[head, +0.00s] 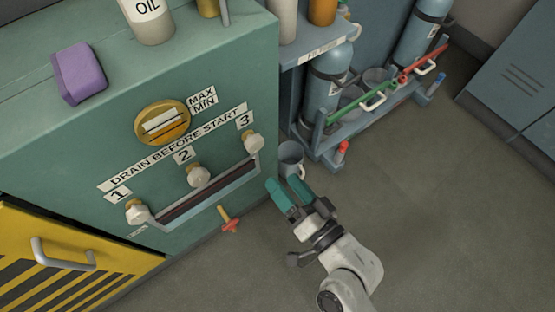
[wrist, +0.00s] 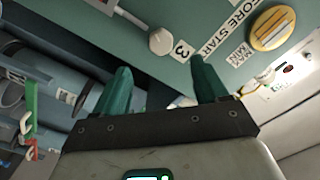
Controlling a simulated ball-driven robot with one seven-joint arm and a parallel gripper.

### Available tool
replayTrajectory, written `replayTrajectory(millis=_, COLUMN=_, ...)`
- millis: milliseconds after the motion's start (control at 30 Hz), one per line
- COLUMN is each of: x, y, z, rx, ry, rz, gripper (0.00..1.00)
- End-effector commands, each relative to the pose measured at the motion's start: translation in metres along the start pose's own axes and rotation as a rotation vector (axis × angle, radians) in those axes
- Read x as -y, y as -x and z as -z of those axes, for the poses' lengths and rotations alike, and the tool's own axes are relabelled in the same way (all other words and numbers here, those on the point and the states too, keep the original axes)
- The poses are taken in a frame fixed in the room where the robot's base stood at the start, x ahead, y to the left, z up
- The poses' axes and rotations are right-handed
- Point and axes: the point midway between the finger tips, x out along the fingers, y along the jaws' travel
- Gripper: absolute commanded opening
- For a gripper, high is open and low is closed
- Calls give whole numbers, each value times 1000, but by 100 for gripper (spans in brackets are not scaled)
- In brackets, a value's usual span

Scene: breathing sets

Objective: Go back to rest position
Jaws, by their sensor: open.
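My gripper (head: 289,190) is open, with two teal fingers apart and nothing between them. In the head view it is low in the middle, in front of the lower right corner of the green cabinet (head: 60,140). Knob 2 (head: 198,174) and knob 1 (head: 137,211) sit further left.
A grey mug (head: 291,158) stands just beyond my fingers. A blue rack with gas cylinders (head: 325,85) and red and green bars is behind it. A yellow striped cabinet (head: 60,265) is at lower left. A red-handled tap (head: 230,224) juts from the cabinet. The floor at right is clear.

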Motion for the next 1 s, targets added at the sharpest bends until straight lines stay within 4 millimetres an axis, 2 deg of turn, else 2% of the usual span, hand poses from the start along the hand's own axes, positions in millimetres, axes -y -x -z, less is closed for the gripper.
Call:
replayTrajectory(millis=367, x=-4, y=1, z=0, rx=21, ry=18, rz=-14, gripper=73)
replayTrajectory(millis=467, x=-16, y=5, z=-3, rx=95, ry=72, rz=-62, gripper=73)
replayTrajectory(millis=567, x=-38, y=17, z=-8, rx=214, ry=148, rz=-150, gripper=73)
replayTrajectory(millis=667, x=-66, y=38, z=-10, rx=353, ry=221, rz=-264, gripper=73)
replayTrajectory(millis=767, x=-94, y=67, z=-11, rx=493, ry=273, rz=-391, gripper=73)
replayTrajectory(millis=900, x=-127, y=120, z=-8, rx=688, ry=303, rz=-584, gripper=73)
replayTrajectory(millis=1000, x=-142, y=159, z=-5, rx=809, ry=294, rz=-708, gripper=73)
